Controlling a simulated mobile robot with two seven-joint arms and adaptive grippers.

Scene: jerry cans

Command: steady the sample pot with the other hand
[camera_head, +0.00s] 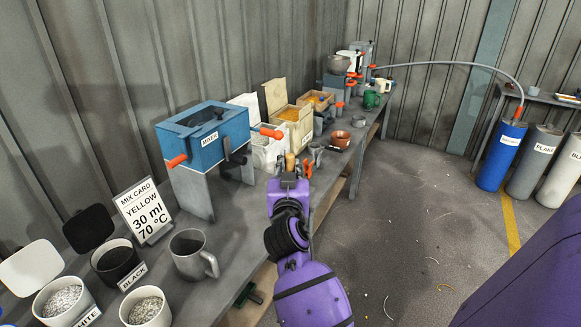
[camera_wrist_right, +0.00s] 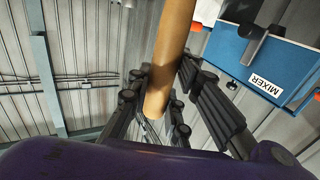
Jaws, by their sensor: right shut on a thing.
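My right gripper (camera_head: 288,184) is over the front edge of the bench, past the blue mixer. It is shut on a tan wooden handle (camera_head: 290,161), which stands up from the fingers. In the right wrist view the handle (camera_wrist_right: 174,45) runs between the dark fingers of the gripper (camera_wrist_right: 158,92). What the handle belongs to is not clear. No vessel is marked as the sample pot. A small grey metal cup (camera_head: 316,152) stands just beyond the gripper, and a grey mug (camera_head: 189,254) stands nearer on the bench. My left gripper is out of view.
The blue mixer (camera_head: 208,135) with orange-red handles stands left of my right arm; it also shows in the wrist view (camera_wrist_right: 262,62). A mix card (camera_head: 146,208) and tubs (camera_head: 146,307) are nearer. A brown bowl (camera_head: 341,139) is beyond. The floor right of the bench is mostly clear.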

